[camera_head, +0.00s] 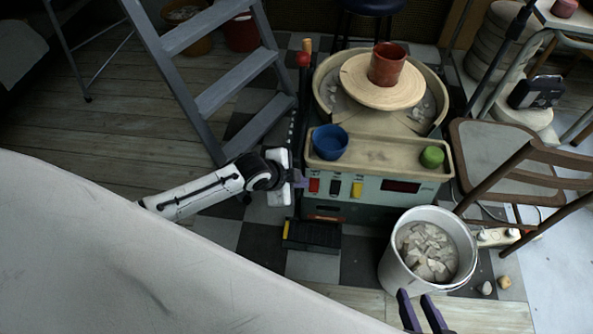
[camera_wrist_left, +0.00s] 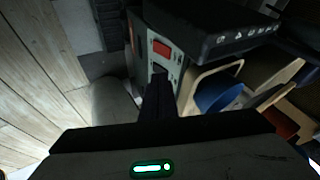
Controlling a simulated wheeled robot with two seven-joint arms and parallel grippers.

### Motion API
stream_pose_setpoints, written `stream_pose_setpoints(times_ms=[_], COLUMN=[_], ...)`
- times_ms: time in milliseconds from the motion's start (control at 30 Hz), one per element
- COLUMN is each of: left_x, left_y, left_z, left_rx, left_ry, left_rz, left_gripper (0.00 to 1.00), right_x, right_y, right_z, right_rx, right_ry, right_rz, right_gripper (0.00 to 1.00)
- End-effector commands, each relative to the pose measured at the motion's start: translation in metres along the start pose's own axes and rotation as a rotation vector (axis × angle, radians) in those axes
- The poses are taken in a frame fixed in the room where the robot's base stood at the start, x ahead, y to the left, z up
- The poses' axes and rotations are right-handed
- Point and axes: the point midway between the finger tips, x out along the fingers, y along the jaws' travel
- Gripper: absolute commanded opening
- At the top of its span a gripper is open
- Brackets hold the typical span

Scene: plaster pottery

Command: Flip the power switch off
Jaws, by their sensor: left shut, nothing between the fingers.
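The pottery wheel's greenish control panel (camera_head: 375,205) carries a red switch (camera_head: 314,185), a black switch (camera_head: 335,187) and a yellow switch (camera_head: 356,189) in a row. Which one is the power switch cannot be read from labels. My left gripper (camera_head: 301,181) is shut and empty, just left of the red switch. In the left wrist view its fingers (camera_wrist_left: 158,92) point toward the panel, with the red switch (camera_wrist_left: 161,47) beyond the tips. Contact cannot be told. My right gripper (camera_head: 421,312) shows at the bottom edge, its two purple fingers apart, with nothing visible between them.
A tray (camera_head: 380,158) above the panel holds a blue bowl (camera_head: 330,141) and a green lump (camera_head: 432,157). A white bucket of shards (camera_head: 385,262) stands in front at right. A black pedal (camera_head: 313,236) lies below. A stepladder (camera_head: 225,90) stands behind, a chair (camera_head: 500,150) at right.

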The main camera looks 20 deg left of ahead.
Motion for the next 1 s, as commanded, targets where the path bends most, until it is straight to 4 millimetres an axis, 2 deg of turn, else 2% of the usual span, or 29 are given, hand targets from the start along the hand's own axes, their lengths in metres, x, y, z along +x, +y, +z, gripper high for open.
stream_pose_setpoints(times_ms=[33,100,233,833,933,1000], left_x=[-0.011,-0.018,-0.025,-0.026,-0.030,-0.039], left_y=[-0.003,-0.004,-0.006,-0.005,0.007,0.027], left_z=[-0.001,-0.001,-0.001,-0.001,-0.007,-0.017], left_rx=[0.000,-0.001,-0.001,-0.001,-0.024,-0.071], left_ry=[-0.001,-0.001,-0.001,0.000,0.004,0.009], left_rz=[0.001,0.001,0.001,0.002,0.016,0.039], left_gripper=[0.00,0.00,0.00,0.00,0.00,0.00], right_x=[-0.005,-0.004,-0.004,-0.004,-0.004,-0.004], right_y=[0.000,0.001,0.001,0.001,0.001,0.001], right_z=[-0.003,-0.004,-0.004,-0.003,-0.003,-0.003], right_rx=[0.001,-0.005,-0.010,-0.011,-0.011,-0.011], right_ry=[0.004,-0.001,-0.006,-0.007,-0.007,-0.008], right_rz=[0.004,0.005,0.006,0.006,0.006,0.006], right_gripper=[0.31,0.31,0.31,0.31,0.31,0.31])
